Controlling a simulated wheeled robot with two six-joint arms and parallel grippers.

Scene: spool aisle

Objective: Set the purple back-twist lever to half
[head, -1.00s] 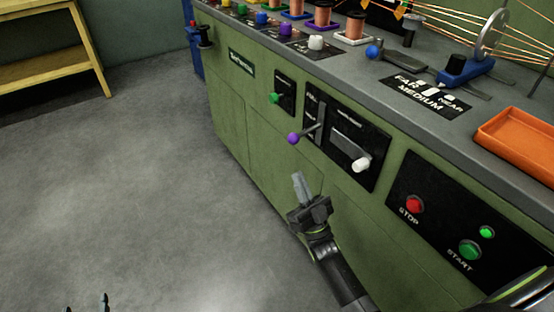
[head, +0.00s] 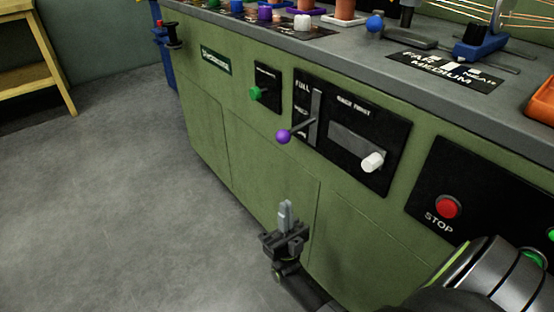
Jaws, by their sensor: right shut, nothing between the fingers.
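The purple ball-ended lever (head: 284,136) sticks out from a black panel (head: 391,131) on the green machine front. Its stem comes from a vertical slot with "FULL" printed at the top; the smaller lettering below is too small to read surely. The ball hangs near the slot's lower part. My right gripper (head: 285,208) points up, below the lever and apart from it, its fingers shut and empty. My left gripper is not in view.
A white knob (head: 372,162) is right of the lever, and a green knob (head: 255,93) is left of it. A red STOP button (head: 448,207) is at right. The grey worktop (head: 420,45) overhangs above. Open floor (head: 110,190) lies left.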

